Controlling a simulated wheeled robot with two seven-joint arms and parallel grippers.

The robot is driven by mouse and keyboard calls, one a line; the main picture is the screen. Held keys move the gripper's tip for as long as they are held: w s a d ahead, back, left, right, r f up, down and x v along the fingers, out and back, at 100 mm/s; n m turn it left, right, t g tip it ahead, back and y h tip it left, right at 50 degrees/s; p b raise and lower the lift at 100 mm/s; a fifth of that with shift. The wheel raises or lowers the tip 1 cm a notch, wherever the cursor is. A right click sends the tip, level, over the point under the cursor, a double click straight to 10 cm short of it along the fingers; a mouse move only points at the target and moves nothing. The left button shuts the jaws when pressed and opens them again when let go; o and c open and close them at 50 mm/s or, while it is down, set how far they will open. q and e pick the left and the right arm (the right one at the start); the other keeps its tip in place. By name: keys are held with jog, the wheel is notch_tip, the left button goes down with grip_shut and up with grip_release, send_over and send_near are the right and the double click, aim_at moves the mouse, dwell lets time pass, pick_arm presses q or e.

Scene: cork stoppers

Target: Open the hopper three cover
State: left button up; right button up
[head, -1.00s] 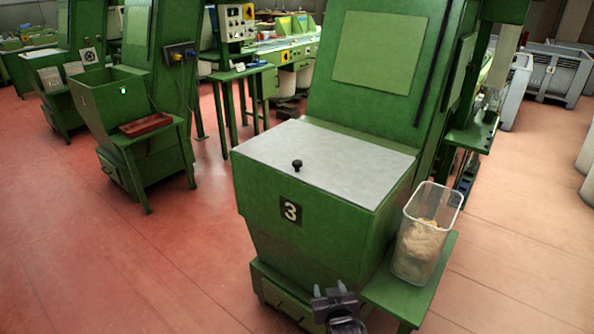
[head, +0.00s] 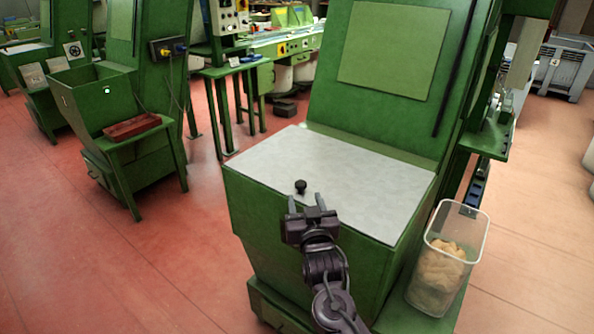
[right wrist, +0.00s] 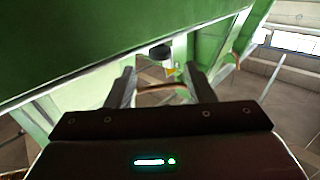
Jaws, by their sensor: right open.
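The hopper three cover (head: 370,190) is a pale grey flat lid lying closed on the green hopper (head: 262,225). A small black knob (head: 300,186) stands near its front edge. My right gripper (head: 306,199) is open, its two fingers pointing at the knob from the front, just short of it. In the right wrist view the dark knob (right wrist: 160,52) shows beyond and between the open fingertips (right wrist: 160,76), with nothing held. My gripper hides the number plate on the hopper's front. My left gripper is not in view.
A clear bin (head: 447,262) with cork-coloured contents stands on a green side shelf right of the hopper. The green machine back (head: 395,55) rises behind the cover. Another hopper with a red tray (head: 132,127) stands at left. Red floor between is clear.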

aim_at(301, 187)
jog(key=shift+w, duration=0.4)
jog(key=w, duration=0.3)
jog(key=shift+w+a+r, duration=0.25)
jog(key=shift+a+r, duration=0.1)
jog(key=shift+w+a+f+p, duration=0.1)
jog(key=shift+w+p, duration=0.05)
jog(key=shift+w, duration=0.4)
jog(key=shift+w+a+f+p, duration=0.1)
jog(key=shift+w+p, duration=0.05)
jog(key=shift+w, duration=0.75)
jog(key=c, duration=0.4)
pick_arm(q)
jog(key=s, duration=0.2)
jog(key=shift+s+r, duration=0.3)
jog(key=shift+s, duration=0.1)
pick_arm(e)
grip_shut()
